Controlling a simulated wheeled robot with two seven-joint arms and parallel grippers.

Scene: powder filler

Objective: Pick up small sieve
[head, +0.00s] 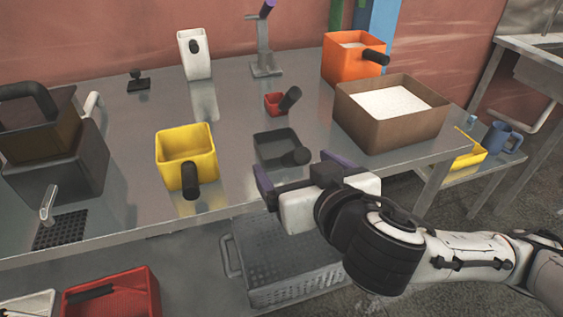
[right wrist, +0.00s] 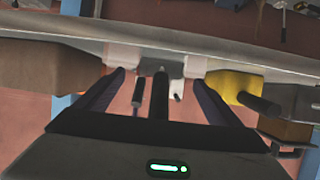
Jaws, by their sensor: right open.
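Several handled vessels stand on the metal table, and I cannot tell for certain which is the small sieve. The likeliest is a low dark grey square pan (head: 270,146) with a black handle pointing to the front right. A small red scoop (head: 273,104) with a black handle sits behind it. My right gripper (head: 294,173) is open and empty at the table's front edge, just in front of the dark pan and apart from it. In the right wrist view the gripper (right wrist: 160,82) shows spread fingers with dark handles between them. My left gripper is not in view.
A yellow box (head: 172,146) with a handle stands left of the pan. A brown box of white powder (head: 385,128) stands to the right, with an orange box (head: 340,68) behind it. A grey basket (head: 292,288) lies below the table. The table behind the yellow box is largely clear.

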